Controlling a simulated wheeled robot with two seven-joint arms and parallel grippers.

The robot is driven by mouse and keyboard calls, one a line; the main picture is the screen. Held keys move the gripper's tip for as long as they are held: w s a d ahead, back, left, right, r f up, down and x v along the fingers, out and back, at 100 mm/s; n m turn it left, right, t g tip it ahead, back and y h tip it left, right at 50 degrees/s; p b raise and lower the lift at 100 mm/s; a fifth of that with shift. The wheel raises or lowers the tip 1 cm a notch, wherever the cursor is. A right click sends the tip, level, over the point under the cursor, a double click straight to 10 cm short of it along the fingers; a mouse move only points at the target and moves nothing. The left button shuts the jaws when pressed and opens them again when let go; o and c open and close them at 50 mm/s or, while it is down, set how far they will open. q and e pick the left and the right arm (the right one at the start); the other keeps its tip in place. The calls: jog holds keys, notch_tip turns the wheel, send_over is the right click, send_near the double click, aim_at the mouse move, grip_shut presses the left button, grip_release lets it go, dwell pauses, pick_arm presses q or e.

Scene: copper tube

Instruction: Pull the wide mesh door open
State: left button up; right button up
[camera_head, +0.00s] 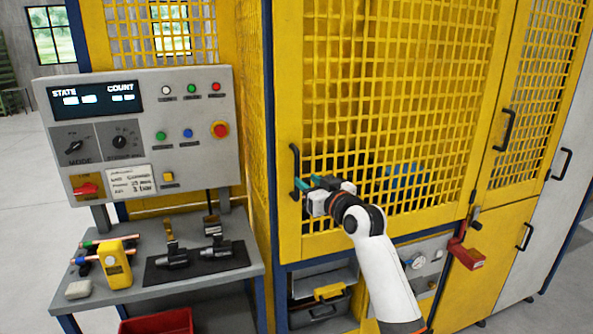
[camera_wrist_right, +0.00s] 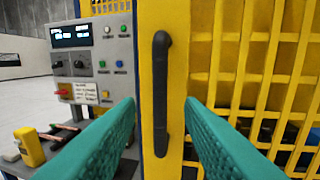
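The wide yellow mesh door (camera_head: 395,100) fills the middle of the head view and looks shut. Its black vertical handle (camera_head: 294,165) is at the door's left edge. In the right wrist view the handle (camera_wrist_right: 161,95) stands upright between the two teal fingers. My right gripper (camera_head: 302,185) is at the lower part of the handle in the head view. In the wrist view the gripper (camera_wrist_right: 160,130) is open, with a finger on each side of the handle and gaps to both. Contact with the handle is not visible. My left gripper is not in view.
A grey control panel (camera_head: 140,130) and a workbench (camera_head: 190,285) with copper tubes and a yellow device stand left of the door. A narrower mesh door (camera_head: 530,100) is to the right. A red padlock (camera_head: 468,255) hangs near the lower right. A red bin (camera_head: 155,322) is below the bench.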

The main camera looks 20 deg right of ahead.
aim_at(299, 175)
jog(key=shift+p+x, duration=0.6)
jog(key=shift+x, duration=2.6)
grip_shut()
